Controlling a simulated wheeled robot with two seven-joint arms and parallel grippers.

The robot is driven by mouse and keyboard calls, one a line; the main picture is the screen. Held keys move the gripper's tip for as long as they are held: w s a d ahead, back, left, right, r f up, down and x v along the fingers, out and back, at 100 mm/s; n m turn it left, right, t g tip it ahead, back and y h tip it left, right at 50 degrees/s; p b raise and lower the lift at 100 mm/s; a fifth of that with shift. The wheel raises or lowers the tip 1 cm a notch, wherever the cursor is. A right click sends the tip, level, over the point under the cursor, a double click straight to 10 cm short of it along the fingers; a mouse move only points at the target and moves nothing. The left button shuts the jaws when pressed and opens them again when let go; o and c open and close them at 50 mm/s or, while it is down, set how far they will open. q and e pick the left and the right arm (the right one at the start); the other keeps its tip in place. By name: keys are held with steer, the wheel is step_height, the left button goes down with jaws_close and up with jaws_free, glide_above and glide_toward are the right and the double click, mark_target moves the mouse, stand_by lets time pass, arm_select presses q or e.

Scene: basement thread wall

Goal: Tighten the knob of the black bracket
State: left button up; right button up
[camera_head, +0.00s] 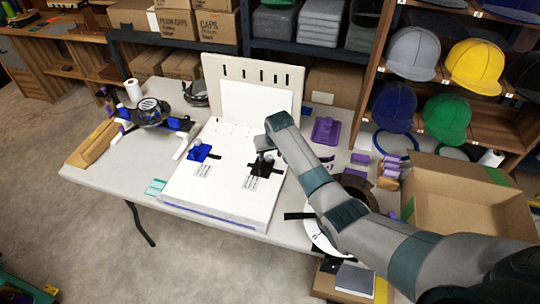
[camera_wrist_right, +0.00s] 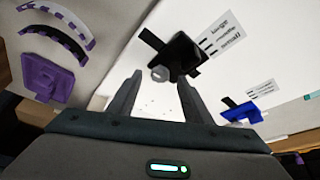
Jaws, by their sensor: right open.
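The black bracket (camera_head: 266,170) is fixed on the white board (camera_head: 225,205) on the table, beside a small printed label. In the right wrist view, the black bracket (camera_wrist_right: 186,52) shows with its light grey round knob (camera_wrist_right: 160,73). My right gripper (camera_wrist_right: 158,92) is open, its two fingers apart and pointing towards the knob, which appears between and just beyond the fingertips. Nothing is between the fingers. In the head view, my right gripper (camera_head: 264,147) is small and partly hidden by its wrist, close above the black bracket. My left gripper is not in view.
A blue bracket (camera_head: 200,151) sits on the board to the left. An upright slotted panel (camera_head: 253,72) stands behind. A purple part (camera_head: 326,130) lies to the right. A cardboard box (camera_head: 470,205) and cap shelves (camera_head: 460,110) stand at the right.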

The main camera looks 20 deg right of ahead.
steer(key=shift+x, duration=1)
steer(key=c, duration=1.1)
steer(key=shift+o, duration=0.2)
